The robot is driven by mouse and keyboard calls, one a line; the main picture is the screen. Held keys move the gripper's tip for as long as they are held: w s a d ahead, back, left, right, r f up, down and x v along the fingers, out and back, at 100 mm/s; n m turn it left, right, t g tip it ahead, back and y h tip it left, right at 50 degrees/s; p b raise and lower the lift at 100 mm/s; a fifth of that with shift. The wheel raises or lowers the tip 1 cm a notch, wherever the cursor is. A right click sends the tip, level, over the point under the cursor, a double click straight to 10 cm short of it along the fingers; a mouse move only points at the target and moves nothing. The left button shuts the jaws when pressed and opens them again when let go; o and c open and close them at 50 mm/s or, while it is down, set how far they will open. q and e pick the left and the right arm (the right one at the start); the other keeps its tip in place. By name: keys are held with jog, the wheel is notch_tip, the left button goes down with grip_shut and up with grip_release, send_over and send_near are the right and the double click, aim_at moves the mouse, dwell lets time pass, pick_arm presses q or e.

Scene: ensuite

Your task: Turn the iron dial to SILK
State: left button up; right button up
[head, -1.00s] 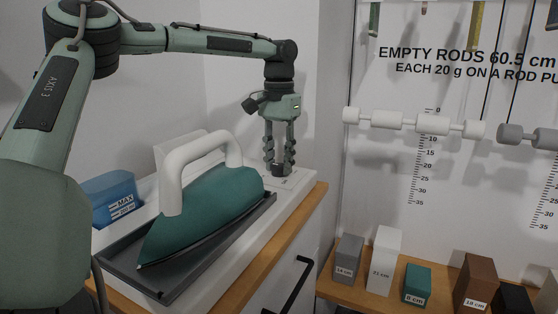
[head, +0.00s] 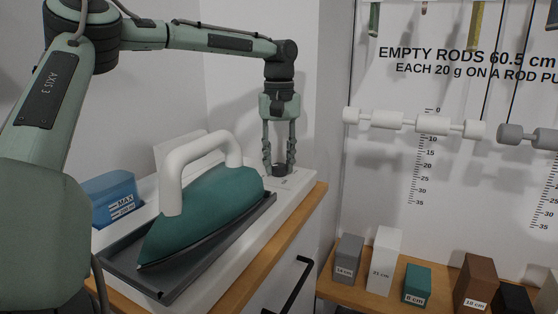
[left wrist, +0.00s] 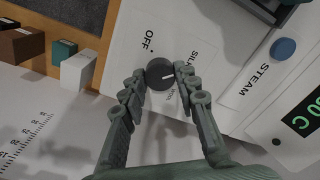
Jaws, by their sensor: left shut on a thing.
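The dial (left wrist: 160,73) is a dark round knob with a white pointer line, set in a white panel. In the left wrist view the pointer aims right, towards the finger beside the partly covered "SILK" label (left wrist: 192,54); I cannot tell whether it lines up exactly. "OFF" (left wrist: 149,40) is printed above the dial. My left gripper (left wrist: 160,76) is shut on the dial, one finger on each side. In the head view this gripper (head: 279,166) points down over the dial (head: 279,171). The teal iron (head: 213,205) with a white handle rests beside it. My right gripper is not in view.
The iron sits on a dark tray (head: 160,287) on the white base. A blue water tank (head: 108,197) stands at left. A blue STEAM button (left wrist: 283,48) and a green display (left wrist: 308,115) lie right of the dial in the wrist view. Blocks (head: 387,262) stand on a shelf.

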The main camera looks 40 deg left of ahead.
aim_at(279, 165)
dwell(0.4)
pick_arm(q)
jog(key=o, duration=1.2)
jog(key=shift+c, duration=0.2)
notch_tip(279, 165, up, 12)
